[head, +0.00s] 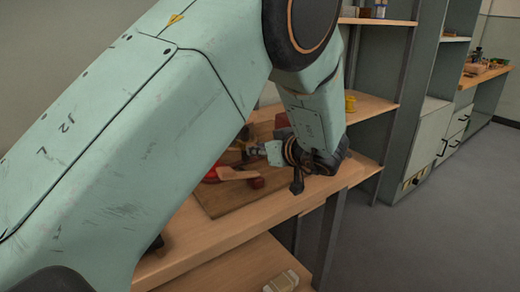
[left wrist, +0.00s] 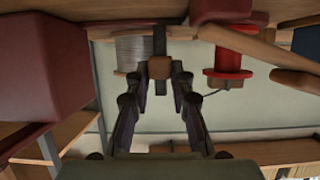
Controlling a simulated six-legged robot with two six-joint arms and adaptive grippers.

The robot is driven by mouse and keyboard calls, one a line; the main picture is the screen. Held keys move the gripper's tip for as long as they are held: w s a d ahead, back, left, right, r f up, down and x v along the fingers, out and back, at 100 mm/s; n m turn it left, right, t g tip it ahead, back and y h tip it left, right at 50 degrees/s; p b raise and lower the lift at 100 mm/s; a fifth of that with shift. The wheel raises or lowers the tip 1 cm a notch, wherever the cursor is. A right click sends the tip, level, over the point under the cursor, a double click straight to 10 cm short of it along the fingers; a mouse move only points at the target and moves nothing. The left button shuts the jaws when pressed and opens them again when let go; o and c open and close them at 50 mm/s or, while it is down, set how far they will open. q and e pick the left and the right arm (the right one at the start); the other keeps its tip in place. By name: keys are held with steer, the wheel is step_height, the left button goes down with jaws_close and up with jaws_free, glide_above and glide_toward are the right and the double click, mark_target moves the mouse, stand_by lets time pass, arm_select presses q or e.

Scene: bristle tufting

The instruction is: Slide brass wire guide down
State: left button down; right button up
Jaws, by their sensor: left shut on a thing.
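In the left wrist view a small brown block, which looks like the brass wire guide (left wrist: 160,68), sits at a dark upright post (left wrist: 159,40). My left gripper (left wrist: 160,75) is shut on this block, with a fingertip on each side. In the head view my left gripper (head: 252,150) reaches in over the workbench (head: 225,230), and the guide is too small and covered to make out. A red spool (left wrist: 228,65) and a spool of grey wire (left wrist: 131,50) flank the post. My right gripper is not in view.
A wooden board (head: 215,203) lies on the bench under the gripper. A dark red block (left wrist: 40,65) stands close on the left in the wrist view. A yellow item (head: 350,103) is on the shelf behind. The floor (head: 455,220) at right is clear.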

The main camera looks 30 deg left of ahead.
arm_select(q)
steer(key=shift+s+f+p, duration=0.1)
steer(key=shift+f+p, duration=0.3)
steer(key=shift+f, duration=1.2)
steer(key=c, duration=1.2)
jaws_free()
steer(key=shift+f, duration=0.1)
steer(key=shift+o, duration=0.2)
steer(key=shift+r, duration=0.25)
steer(key=shift+r, duration=0.3)
step_height(320, 180, up, 9)
steer(key=shift+r, duration=0.15)
